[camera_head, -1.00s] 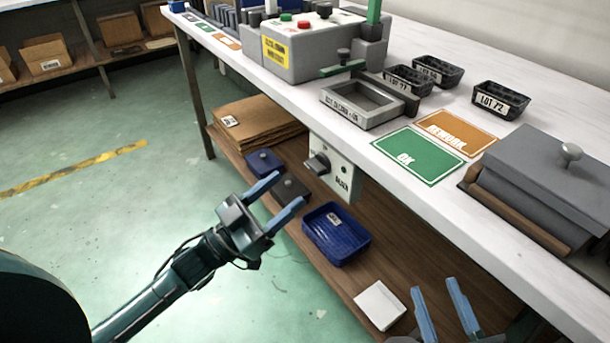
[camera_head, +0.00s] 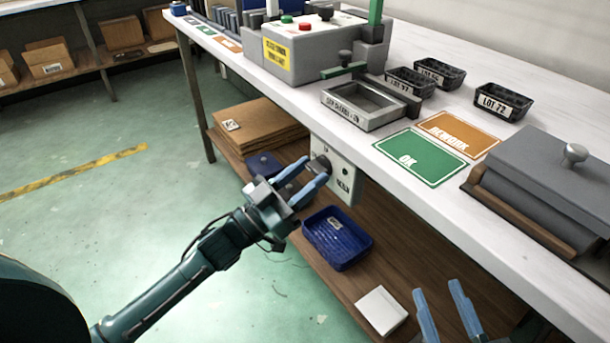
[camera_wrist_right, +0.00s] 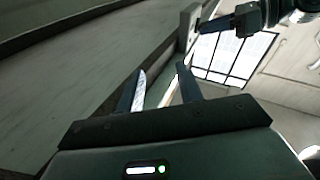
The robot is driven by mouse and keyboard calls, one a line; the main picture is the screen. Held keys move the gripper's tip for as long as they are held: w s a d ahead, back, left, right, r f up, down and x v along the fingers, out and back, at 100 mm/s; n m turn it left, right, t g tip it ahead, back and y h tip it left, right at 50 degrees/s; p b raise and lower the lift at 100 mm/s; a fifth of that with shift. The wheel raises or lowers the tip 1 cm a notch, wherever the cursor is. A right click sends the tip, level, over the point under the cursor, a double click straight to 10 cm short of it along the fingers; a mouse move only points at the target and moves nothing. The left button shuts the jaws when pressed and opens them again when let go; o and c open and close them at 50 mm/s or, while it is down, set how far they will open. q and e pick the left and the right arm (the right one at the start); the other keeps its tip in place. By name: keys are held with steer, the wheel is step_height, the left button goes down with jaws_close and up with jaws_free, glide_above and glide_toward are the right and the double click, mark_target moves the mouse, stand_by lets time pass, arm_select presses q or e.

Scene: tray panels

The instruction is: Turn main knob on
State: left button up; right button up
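The main knob (camera_head: 321,165) is a dark knob on a pale grey switch box (camera_head: 344,172) fixed under the front edge of the bench. My left gripper (camera_head: 314,170) has its blue fingers apart and pointing at the box, with the fingertips at the knob. I cannot tell whether they touch it, and the fingers partly hide the knob. My right gripper (camera_head: 440,294) is open and empty at the lower right, well away from the knob. In the right wrist view its fingers (camera_wrist_right: 162,80) are apart with nothing between them.
The white bench top (camera_head: 440,210) overhangs the box. On the shelf below are cardboard sheets (camera_head: 262,125), a blue tray (camera_head: 337,238) and a white square block (camera_head: 381,311). The green floor to the left is clear.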

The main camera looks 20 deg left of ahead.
arm_select(q)
steer(key=c, duration=0.5)
arm_select(e)
steer(key=shift+r, duration=0.1)
